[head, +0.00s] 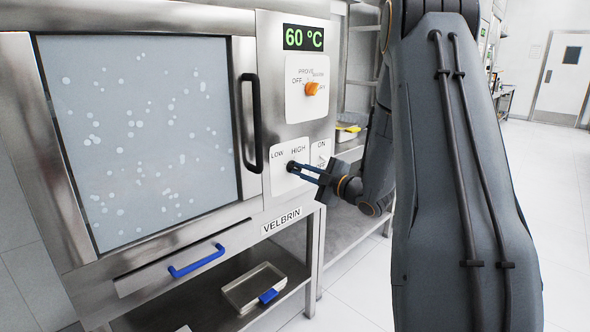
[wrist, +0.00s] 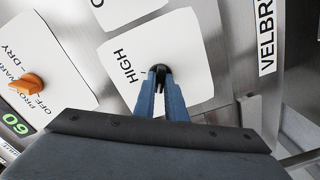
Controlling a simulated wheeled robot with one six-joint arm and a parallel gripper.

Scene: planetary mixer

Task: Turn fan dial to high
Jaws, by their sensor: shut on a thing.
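The fan dial (head: 291,166) is a small black knob on a white plate marked LOW at left and HIGH at right in the head view. In the wrist view the dial (wrist: 158,69) shows between the tips of my blue fingers, next to the word HIGH. My gripper (head: 297,169) reaches in from the right and is shut on the dial; it also shows in the wrist view (wrist: 160,82). The fingers and the angle hide the dial's pointer, so I cannot tell its setting. LOW is hidden in the wrist view.
An orange dial (head: 312,89) sits above, under a green 60 °C display (head: 303,38). An ON switch plate (head: 321,150) is close at right. A black door handle (head: 250,122) stands out at left. A blue drawer handle (head: 197,261) and metal tray (head: 254,288) are below.

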